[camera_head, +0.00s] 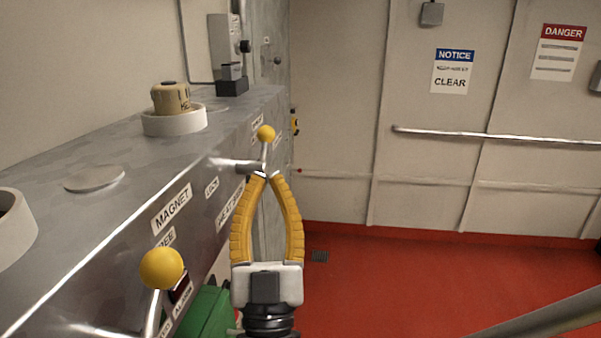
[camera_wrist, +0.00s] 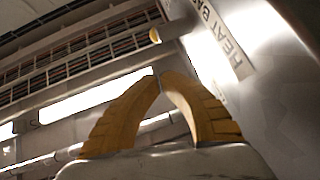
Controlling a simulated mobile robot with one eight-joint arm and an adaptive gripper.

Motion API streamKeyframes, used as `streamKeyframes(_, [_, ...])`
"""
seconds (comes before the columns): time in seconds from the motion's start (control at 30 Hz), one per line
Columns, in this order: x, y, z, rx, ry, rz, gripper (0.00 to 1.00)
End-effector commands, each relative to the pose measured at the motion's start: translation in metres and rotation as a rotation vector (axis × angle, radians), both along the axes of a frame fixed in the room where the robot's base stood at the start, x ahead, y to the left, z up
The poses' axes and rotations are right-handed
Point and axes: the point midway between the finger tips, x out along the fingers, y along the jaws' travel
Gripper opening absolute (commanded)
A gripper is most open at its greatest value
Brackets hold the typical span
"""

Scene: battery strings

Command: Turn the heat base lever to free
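The heat base lever (camera_head: 266,135) has a yellow ball on a short metal stem and a shaft from the side of the grey metal housing. It stands ball up, beside the partly hidden HEAT BASE label (camera_head: 229,205). My gripper (camera_head: 267,175) has yellow fingers that meet at the tips, just below the lever's stem in the head view. In the wrist view the fingertips (camera_wrist: 161,74) are together with nothing visible between them. A small yellow ball (camera_wrist: 155,35) shows beyond them, near the HEAT BA label (camera_wrist: 220,38). I cannot tell whether the tips touch the lever.
A second yellow-ball lever (camera_head: 161,268) stands nearer, by the MAGNET label (camera_head: 172,208). A round cap (camera_head: 171,98) sits in a white ring on the housing. A green box (camera_head: 206,312) is below. The red floor (camera_head: 400,275) at right is largely clear.

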Motion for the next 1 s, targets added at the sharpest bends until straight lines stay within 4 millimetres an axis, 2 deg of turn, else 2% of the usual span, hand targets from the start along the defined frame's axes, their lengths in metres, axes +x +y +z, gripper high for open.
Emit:
streamKeyframes(0.03, [0.009, 0.000, 0.015, -0.001, 0.000, -0.004, 0.00])
streamKeyframes(0.2, [0.033, 0.003, 0.039, -0.001, 0.001, -0.002, 0.00])
streamKeyframes(0.3, [0.049, 0.005, 0.031, -0.001, 0.000, -0.003, 0.00])
streamKeyframes(0.5, [0.067, 0.008, 0.031, -0.001, 0.001, 0.001, 0.00])
streamKeyframes(0.9, [0.070, 0.008, 0.031, -0.001, 0.001, 0.001, 0.00])
streamKeyframes(1.0, [0.078, 0.008, 0.028, -0.001, 0.000, -0.001, 0.00])
